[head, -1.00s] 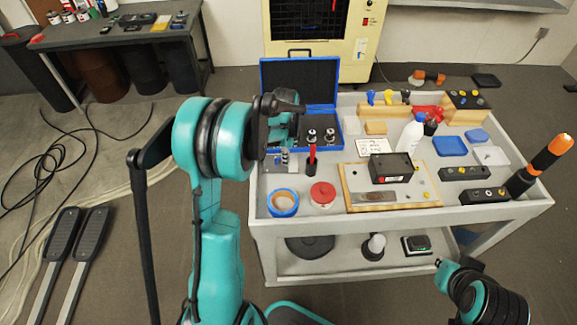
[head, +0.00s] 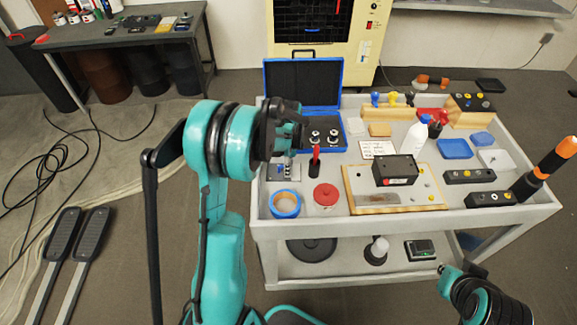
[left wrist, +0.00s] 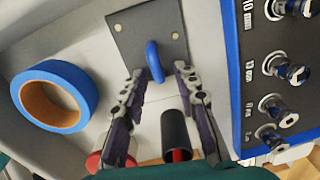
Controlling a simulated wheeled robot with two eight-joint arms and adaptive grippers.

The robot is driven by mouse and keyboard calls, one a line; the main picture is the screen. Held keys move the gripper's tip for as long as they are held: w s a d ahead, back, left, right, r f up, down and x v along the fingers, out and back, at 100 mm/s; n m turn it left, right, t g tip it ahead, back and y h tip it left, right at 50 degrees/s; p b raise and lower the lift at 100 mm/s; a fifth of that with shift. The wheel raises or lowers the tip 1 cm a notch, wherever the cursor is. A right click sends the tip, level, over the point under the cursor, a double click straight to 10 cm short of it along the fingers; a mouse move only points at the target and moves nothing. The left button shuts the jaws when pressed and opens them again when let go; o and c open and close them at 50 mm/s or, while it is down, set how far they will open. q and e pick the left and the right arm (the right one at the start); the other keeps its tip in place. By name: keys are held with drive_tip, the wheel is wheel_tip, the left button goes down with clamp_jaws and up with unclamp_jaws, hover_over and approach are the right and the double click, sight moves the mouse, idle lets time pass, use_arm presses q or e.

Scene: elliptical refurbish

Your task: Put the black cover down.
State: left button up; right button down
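A dark square plate (left wrist: 135,32) with a blue handle (left wrist: 154,60) and holes in its corners looks like the black cover. In the left wrist view it appears to lie flat on the light cart top, next to the blue case. My left gripper (left wrist: 159,72) is open. Its two fingertips are apart, on either side of the handle as seen from the wrist; whether they touch it I cannot tell. In the head view my left gripper (head: 290,126) is over the cart's left part and hides some of the case. My right gripper (head: 447,276) is low in front of the cart.
A roll of blue tape (head: 285,204), a red-lidded tin (head: 326,196) and a black holder with a red tool (head: 315,166) stand near the plate. The blue case (head: 342,100) is open behind. A black box (head: 395,170) stands on a wooden board (head: 432,205).

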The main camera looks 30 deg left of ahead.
use_arm(q)
drive_tip(key=shift+r, duration=0.3)
wheel_tip(320, 180, up, 12)
drive_tip(key=f+p, duration=0.1)
drive_tip(key=p, duration=0.3)
drive_tip(key=s+d+r+n+t, duration=0.3)
drive_tip(key=s+d+r+n, duration=0.4)
drive_tip(key=s+d+r, duration=0.3)
drive_tip(key=s+d+f+n+t, duration=0.1)
drive_tip(key=s+d+n+t, duration=0.2)
drive_tip(key=s+n, duration=0.3)
drive_tip(key=s+d, duration=0.1)
drive_tip(key=s, duration=0.3)
drive_tip(key=shift+d+f+t, duration=0.25)
drive_tip(key=shift+f+t, duration=0.05)
drive_tip(key=shift+t, duration=0.1)
